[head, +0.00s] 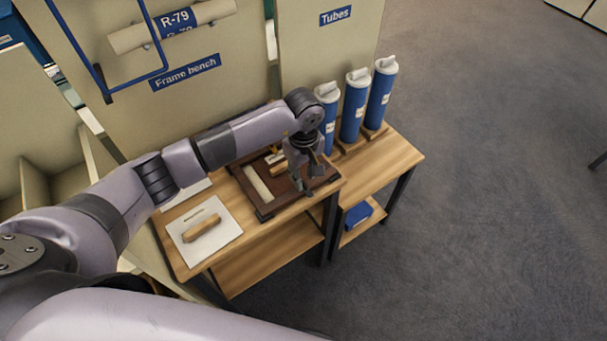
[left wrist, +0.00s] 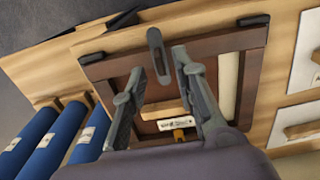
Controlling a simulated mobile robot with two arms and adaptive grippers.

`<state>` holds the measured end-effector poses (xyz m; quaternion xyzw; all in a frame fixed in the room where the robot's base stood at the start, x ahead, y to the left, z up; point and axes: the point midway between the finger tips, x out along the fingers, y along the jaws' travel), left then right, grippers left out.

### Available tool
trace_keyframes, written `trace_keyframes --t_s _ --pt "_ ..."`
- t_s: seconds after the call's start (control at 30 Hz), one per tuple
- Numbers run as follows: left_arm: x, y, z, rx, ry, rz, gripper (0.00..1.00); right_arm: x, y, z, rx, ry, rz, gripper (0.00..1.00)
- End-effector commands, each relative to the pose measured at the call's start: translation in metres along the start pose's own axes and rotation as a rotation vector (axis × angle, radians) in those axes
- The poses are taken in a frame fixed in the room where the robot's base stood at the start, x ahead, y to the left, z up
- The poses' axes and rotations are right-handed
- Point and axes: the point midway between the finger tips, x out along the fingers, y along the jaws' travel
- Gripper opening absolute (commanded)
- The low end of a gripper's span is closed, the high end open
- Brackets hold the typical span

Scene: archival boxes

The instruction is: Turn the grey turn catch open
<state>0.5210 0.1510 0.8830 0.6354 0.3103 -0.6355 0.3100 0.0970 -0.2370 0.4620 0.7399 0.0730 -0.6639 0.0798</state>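The grey turn catch (left wrist: 158,56) shows in the left wrist view as a slim rounded bar. It lies across the near rail of a dark brown frame (left wrist: 103,67), one end towards the frame's inside. My left gripper (left wrist: 158,64) is open and empty, its two fingers apart on either side of the catch's inner end. I cannot tell whether they touch it. In the head view my left gripper (head: 309,180) is over the right part of the frame (head: 264,214), and the catch cannot be made out there. My right gripper is not in view.
The frame lies on a wooden bench (head: 183,263). A white sheet (head: 222,238) with a wooden block (head: 202,228) lies left of it. Several blue tubes (head: 353,108) with white caps stand close behind on the right. A blue item (head: 357,215) sits on the lower shelf.

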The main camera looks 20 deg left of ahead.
Motion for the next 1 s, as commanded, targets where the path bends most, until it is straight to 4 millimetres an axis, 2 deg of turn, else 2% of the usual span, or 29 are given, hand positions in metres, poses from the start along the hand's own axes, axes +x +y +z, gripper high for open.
trace_keyframes --t_s 0.2,0.5,0.9,1.0 --pt "0.018 0.000 0.000 -0.001 0.000 0.000 0.27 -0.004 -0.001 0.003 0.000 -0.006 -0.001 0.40" --pt "0.020 0.000 0.000 0.000 0.000 0.001 0.27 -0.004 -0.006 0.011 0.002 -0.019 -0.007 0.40" --pt "0.020 0.000 0.000 0.000 0.000 0.001 0.00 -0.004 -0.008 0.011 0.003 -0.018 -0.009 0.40" --pt "0.020 0.000 0.000 0.000 0.000 0.001 0.00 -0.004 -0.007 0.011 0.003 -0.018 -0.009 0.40"
